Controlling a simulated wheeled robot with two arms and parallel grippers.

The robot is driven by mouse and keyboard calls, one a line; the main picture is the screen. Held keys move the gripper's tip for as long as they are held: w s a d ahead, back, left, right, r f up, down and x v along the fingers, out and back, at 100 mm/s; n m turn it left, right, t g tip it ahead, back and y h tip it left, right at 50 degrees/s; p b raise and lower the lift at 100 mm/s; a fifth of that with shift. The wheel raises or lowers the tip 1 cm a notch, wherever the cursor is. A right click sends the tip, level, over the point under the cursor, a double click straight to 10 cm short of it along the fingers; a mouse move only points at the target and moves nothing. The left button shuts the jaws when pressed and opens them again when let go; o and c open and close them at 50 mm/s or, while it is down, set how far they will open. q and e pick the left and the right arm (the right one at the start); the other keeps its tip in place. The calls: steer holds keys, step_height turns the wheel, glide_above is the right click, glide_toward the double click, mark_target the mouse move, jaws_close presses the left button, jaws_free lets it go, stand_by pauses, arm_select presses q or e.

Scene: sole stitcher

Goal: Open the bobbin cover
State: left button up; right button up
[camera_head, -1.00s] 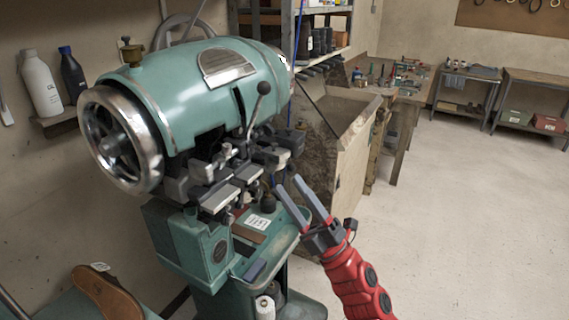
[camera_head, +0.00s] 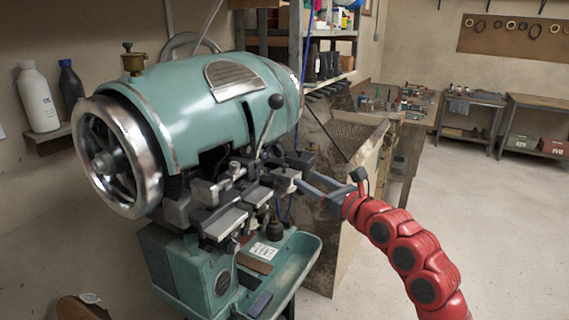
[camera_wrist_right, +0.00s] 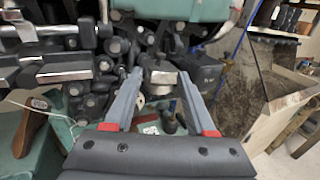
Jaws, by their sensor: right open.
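The teal sole stitcher (camera_head: 215,115) stands at the left, with a large metal handwheel (camera_head: 118,157) on its left end. Its cluster of dark and grey mechanism parts (camera_head: 232,195) sits below the drum. I cannot tell which part is the bobbin cover. My right gripper (camera_head: 305,178) is at the right end of this cluster. In the right wrist view its two grey fingers (camera_wrist_right: 158,90) are apart, with a silver cylindrical part (camera_wrist_right: 162,82) showing between and beyond them. Whether the fingers touch anything is unclear. My left gripper is not in view.
A black-knobbed lever (camera_head: 276,102) rises near the drum's right side. A teal tray (camera_head: 290,270) lies below the mechanism. A wooden-sided bin (camera_head: 350,200) stands close behind my right arm. The floor at the right is clear.

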mark_target(287, 167)
steer(key=p+x, duration=0.1)
steer(key=x, duration=0.8)
steer(key=shift+w+a+p, duration=0.2)
steer(key=shift+w+p, duration=0.15)
steer(key=shift+w+a, duration=0.25)
steer(key=shift+w, duration=0.05)
jaws_close()
